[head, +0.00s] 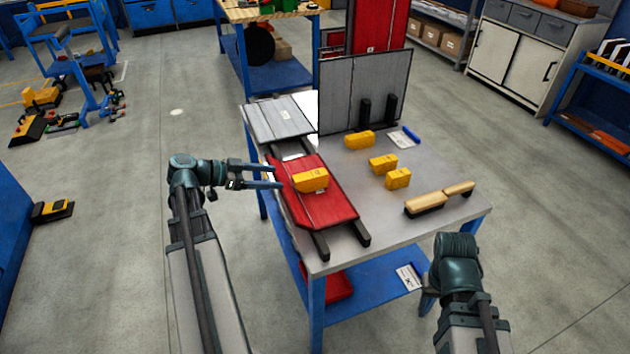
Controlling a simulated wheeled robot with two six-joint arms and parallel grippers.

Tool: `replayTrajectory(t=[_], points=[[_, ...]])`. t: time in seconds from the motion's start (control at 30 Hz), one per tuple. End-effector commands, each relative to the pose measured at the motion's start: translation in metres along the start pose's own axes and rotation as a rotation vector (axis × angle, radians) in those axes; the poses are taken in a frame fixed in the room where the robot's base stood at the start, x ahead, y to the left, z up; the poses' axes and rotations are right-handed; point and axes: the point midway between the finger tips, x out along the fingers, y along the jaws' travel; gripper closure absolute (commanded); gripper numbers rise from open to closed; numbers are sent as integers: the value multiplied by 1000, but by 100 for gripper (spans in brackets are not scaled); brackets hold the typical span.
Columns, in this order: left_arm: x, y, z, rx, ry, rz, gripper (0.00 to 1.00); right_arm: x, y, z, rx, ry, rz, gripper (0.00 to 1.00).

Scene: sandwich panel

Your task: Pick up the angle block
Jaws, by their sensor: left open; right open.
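A yellow angle block (311,180) lies on the red panel (325,207) at the left side of the workbench. More yellow blocks stand on the bare tabletop: one near the upright grey panel (359,140), one in the middle (383,164) and one just in front of it (398,178). My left gripper (280,176) is open and empty, its two fingers pointing right, just left of the block on the red panel. Whether they touch it I cannot tell. My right arm (457,265) is at the lower right, beyond the bench's front edge; its fingers are hidden.
A grey panel (279,118) lies behind the red one. An upright grey panel (345,85) with black supports stands at the back. A wooden-handled brush (425,203) lies front right; a blue-and-white item (404,138) lies behind. The table's front middle (375,225) is clear.

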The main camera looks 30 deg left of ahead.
Motion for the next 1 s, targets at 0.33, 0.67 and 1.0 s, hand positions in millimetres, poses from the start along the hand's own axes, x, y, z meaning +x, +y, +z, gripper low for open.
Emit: replayTrajectory(t=[0.33, 0.67, 1.0], points=[[63, 1, 3, 1, -1, 4, 25, 26, -2, -2, 0, 0, 0, 50], [78, 0, 0, -1, -1, 1, 25, 30, -3, -2, 0, 0, 0, 50], [109, 1, 3, 2, -1, 3, 25, 44, -4, -3, 0, 0, 0, 50]])
